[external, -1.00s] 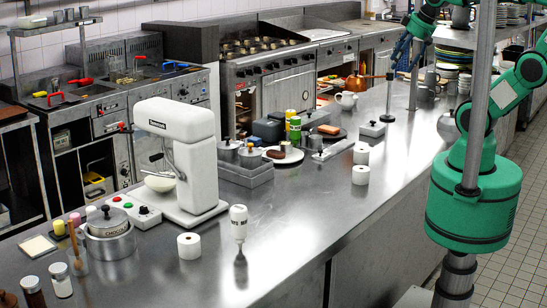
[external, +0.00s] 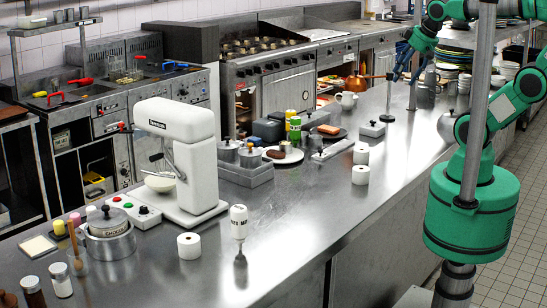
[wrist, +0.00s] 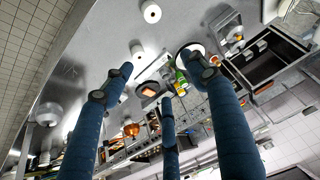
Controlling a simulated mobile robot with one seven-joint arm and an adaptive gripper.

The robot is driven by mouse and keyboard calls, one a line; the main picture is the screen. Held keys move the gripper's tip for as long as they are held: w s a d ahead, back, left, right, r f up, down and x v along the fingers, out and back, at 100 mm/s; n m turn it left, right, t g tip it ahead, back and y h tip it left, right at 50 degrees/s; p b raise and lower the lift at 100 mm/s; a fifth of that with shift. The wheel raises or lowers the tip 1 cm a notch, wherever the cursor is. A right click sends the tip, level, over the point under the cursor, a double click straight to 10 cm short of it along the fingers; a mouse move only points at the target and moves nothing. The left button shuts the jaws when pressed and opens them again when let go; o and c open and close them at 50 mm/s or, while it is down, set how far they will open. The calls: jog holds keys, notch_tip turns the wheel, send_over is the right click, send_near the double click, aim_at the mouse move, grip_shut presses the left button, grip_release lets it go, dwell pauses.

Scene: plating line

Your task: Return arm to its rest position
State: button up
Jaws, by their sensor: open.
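My gripper (external: 398,66) hangs at the end of my green arm, above the far part of the steel counter (external: 320,205) in the external view. In the wrist view its blue fingers (wrist: 158,78) are spread apart with nothing between them. The gap shows the counter and things on it well beyond the fingertips. My arm's green base and lower links stand at the right of the external view, partly behind a grey post.
Grey posts (external: 477,110) rise close to my arm. White rolls (external: 360,174), a plate of food (external: 284,155), bottles (external: 295,128) and a white mixer (external: 180,150) stand on the counter. A copper pan (external: 356,82) is near my gripper.

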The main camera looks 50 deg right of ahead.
jog(key=shift+f+b, duration=1.8)
jog(key=shift+f, duration=0.55)
